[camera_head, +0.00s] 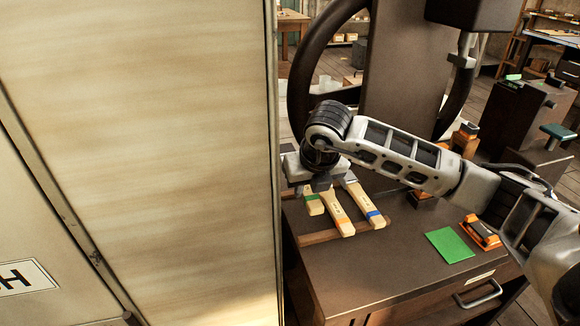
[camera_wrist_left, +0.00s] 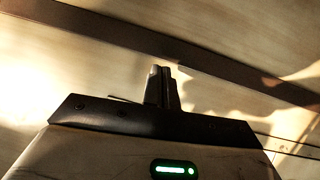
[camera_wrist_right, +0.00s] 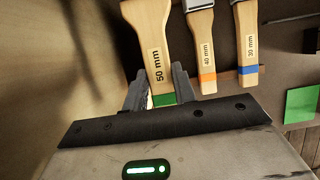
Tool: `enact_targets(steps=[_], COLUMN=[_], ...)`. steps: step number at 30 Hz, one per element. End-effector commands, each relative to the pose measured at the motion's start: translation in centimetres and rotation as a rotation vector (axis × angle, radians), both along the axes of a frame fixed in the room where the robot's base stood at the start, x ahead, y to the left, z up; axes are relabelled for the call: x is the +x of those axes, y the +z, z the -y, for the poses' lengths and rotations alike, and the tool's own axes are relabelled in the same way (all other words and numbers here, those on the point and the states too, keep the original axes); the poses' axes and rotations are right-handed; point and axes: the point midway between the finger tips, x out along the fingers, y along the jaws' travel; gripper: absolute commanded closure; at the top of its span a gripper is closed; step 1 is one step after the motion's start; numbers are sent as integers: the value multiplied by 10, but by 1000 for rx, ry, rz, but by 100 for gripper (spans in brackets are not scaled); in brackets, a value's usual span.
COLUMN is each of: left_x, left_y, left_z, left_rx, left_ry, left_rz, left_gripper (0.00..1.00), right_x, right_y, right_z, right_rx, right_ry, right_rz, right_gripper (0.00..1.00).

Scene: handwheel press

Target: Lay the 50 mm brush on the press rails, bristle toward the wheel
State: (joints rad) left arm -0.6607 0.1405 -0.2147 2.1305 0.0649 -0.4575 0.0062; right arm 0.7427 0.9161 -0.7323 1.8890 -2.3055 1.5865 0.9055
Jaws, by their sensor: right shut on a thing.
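The 50 mm brush (camera_wrist_right: 150,40) has a pale wooden handle with a green band. My right gripper (camera_wrist_right: 157,84) is shut on its handle near the green band, between two fingers. In the head view the brush (camera_head: 314,206) shows partly below my right gripper (camera_head: 318,184), beside the other brushes. Its bristles are outside the right wrist view. The press handwheel (camera_head: 302,75) is a large dark ring behind my right arm. I cannot make out the press rails. My left gripper (camera_wrist_left: 160,86) has its fingers together and empty in the left wrist view.
The 40 mm brush (camera_wrist_right: 201,45), orange-banded, and the 30 mm brush (camera_wrist_right: 246,45), blue-banded, lie close beside the held one. A green square (camera_head: 450,245) and an orange-black block (camera_head: 481,232) are on the brown cabinet top (camera_head: 400,265). A tall cream panel (camera_head: 150,150) fills the left.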

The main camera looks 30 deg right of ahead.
Motion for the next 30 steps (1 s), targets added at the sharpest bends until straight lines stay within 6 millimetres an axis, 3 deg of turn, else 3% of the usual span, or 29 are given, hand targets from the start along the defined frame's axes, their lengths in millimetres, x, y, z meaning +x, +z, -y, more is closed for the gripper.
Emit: enact_targets(steps=[8,21,30], left_x=[-10,-7,-9], left_y=[-16,-22,-20], left_z=[1,6,6], left_rx=[-9,-56,-62], left_ry=[1,6,8], left_rz=[-28,0,0], left_gripper=[100,100,100], right_x=[0,0,0], right_y=[-16,-64,-68], right_z=[0,0,0], right_rx=[1,1,0], right_ry=[1,1,1], right_rz=[0,0,1], right_gripper=[99,99,99])
